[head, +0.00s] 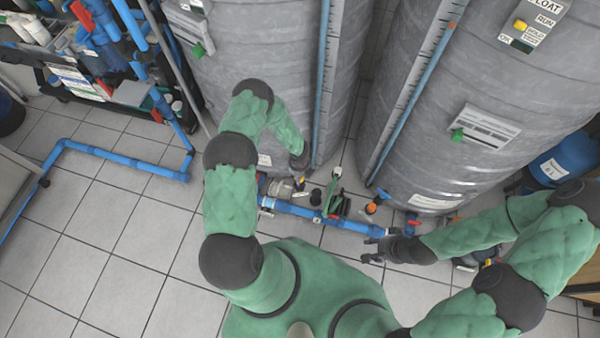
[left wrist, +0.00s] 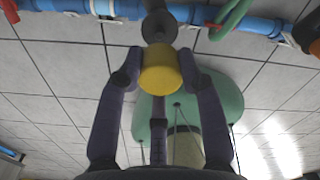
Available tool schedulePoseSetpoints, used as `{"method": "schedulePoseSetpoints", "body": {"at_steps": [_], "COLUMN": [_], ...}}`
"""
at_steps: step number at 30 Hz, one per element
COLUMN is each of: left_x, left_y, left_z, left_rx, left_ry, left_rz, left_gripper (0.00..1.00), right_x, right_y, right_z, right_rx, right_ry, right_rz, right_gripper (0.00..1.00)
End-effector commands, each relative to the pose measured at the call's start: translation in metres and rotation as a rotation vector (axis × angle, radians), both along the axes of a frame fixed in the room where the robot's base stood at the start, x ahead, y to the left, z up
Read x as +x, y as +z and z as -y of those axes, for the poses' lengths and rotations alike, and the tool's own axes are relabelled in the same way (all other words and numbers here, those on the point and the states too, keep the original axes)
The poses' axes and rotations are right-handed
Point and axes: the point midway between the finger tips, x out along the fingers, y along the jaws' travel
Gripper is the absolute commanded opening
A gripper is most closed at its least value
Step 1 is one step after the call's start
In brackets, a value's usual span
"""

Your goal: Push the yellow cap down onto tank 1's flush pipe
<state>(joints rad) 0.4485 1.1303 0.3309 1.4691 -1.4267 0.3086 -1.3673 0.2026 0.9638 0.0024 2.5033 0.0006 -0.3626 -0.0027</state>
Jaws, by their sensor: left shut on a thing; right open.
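The yellow cap (left wrist: 160,70) sits between the fingers of my left gripper (left wrist: 160,75) in the left wrist view. A dark grey pipe piece (left wrist: 158,24) lies directly beyond the cap, in line with it; I cannot tell whether they touch or whether the cap is on it. A second grey tank (head: 490,90) stands to the right; I cannot read which is tank 1. My right gripper (head: 374,250) is open and empty above the floor.
A blue pipe (head: 290,208) with valves runs low along the tanks' front, with a green handle (head: 332,190) close right of my left gripper. Another blue pipe (head: 115,153) crosses the floor at left. A loaded shelf (head: 95,70) stands back left. The front-left floor is clear.

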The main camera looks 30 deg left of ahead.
Motion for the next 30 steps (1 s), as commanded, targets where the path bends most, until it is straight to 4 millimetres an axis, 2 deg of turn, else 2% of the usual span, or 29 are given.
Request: {"method": "schedulePoseSetpoints", "body": {"at_steps": [11, 30], "left_x": [0.000, 0.000], "left_y": [-0.006, -0.054], "left_z": [0.000, 0.000], "left_rx": [0.001, 0.001], "left_ry": [0.002, 0.003], "left_rz": [-0.001, -0.001], "left_gripper": [0.20, 0.19], "right_x": [0.000, 0.000], "right_y": [-0.004, -0.034], "right_z": [0.000, 0.000], "right_rx": [0.000, 0.000], "right_ry": [0.000, 0.000], "right_rz": [0.000, 0.000], "right_gripper": [0.45, 0.45]}}
